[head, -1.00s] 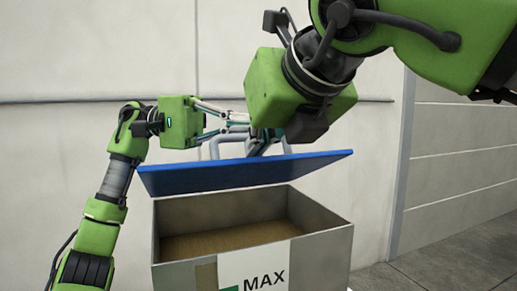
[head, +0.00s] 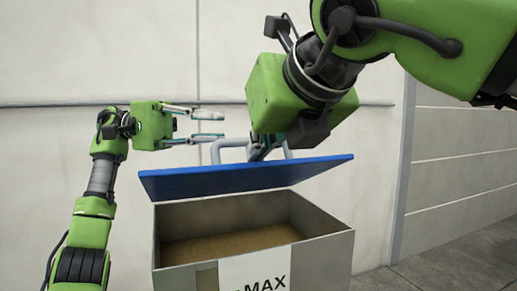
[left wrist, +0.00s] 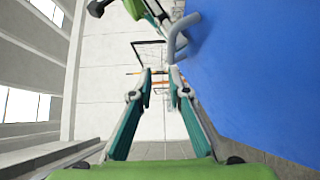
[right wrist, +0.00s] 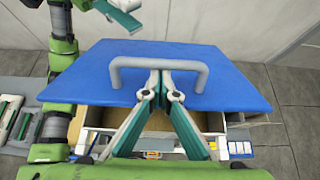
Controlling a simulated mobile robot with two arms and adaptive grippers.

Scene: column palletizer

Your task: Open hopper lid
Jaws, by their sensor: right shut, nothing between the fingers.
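The blue hopper lid (head: 245,178) is raised above the grey hopper (head: 175,222), with a gap below it, and tilts slightly. The hopper's open top and brown inside show. The lid has a grey bar handle (right wrist: 160,63) on top. My right gripper (right wrist: 165,76) is shut, its fingertips together at the middle of the handle bar. In the head view the right wrist partly hides the handle. My left gripper (head: 222,126) is open and empty, left of the handle and apart from it. In the left wrist view its fingers (left wrist: 160,72) are spread beside the lid's edge.
A pale wall with a horizontal pipe (head: 60,102) stands behind the hopper. Grey floor (head: 440,260) is clear at the right. In the right wrist view, shelving with several small items (right wrist: 18,115) lies at the left.

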